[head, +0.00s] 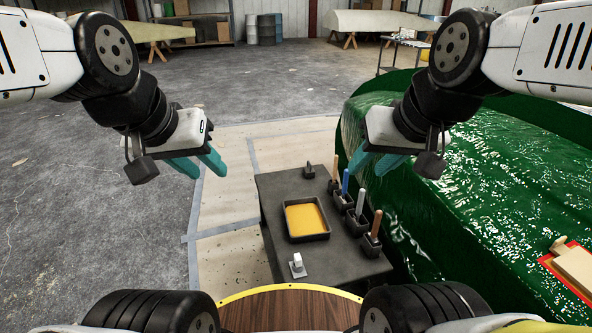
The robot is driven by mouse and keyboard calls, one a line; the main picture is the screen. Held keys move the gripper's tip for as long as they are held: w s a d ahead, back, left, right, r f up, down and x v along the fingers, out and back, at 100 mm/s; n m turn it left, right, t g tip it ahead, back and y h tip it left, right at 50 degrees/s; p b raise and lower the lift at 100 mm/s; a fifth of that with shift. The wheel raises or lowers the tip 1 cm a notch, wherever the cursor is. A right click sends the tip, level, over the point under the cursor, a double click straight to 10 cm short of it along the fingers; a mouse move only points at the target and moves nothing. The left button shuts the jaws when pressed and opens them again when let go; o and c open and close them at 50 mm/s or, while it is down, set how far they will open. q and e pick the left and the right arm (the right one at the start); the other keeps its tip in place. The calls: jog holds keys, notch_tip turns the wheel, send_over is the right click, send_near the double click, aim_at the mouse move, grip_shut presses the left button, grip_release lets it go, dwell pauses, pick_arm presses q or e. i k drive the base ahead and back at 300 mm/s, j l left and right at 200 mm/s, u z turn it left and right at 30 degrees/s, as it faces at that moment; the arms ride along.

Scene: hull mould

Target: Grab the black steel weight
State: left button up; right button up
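A small black block with an upright grip, which looks like the black steel weight (309,172), stands at the far end of the dark cart top (280,190). My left gripper (209,172) has two teal fingers spread apart with nothing between them. It hangs in the air to the left of the weight. My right gripper (367,170) also has its teal fingers apart and empty. It is in the air to the right of the weight, near the green hull mould (480,170). Neither gripper touches the weight.
A black tray with yellow contents (291,228) lies mid-cart. Several black holders with upright handles, including a blue one (345,182), line the cart's right edge. A small whitish item (297,265) stands near the front. A red-edged board (574,265) lies on the mould.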

aim_at(309, 173)
jog(key=j+z, duration=0.1)
jog(key=j, duration=0.55)
jog(key=k+j+z, duration=0.15)
jog(key=j, duration=0.5)
jog(key=i+j, duration=0.15)
jog(key=j, duration=0.15)
jog(key=i+j+z, duration=0.1)
jog(key=j, duration=0.2)
jog(key=i+j+z, duration=0.1)
jog(key=j, duration=0.2)
jog(key=i+j, duration=0.2)
jog(key=j, duration=0.15)
jog(key=i+j+z, duration=0.35)
jog(key=i+j, duration=0.65)
jog(key=i+l+z, duration=0.1)
jog(key=i, duration=0.7)
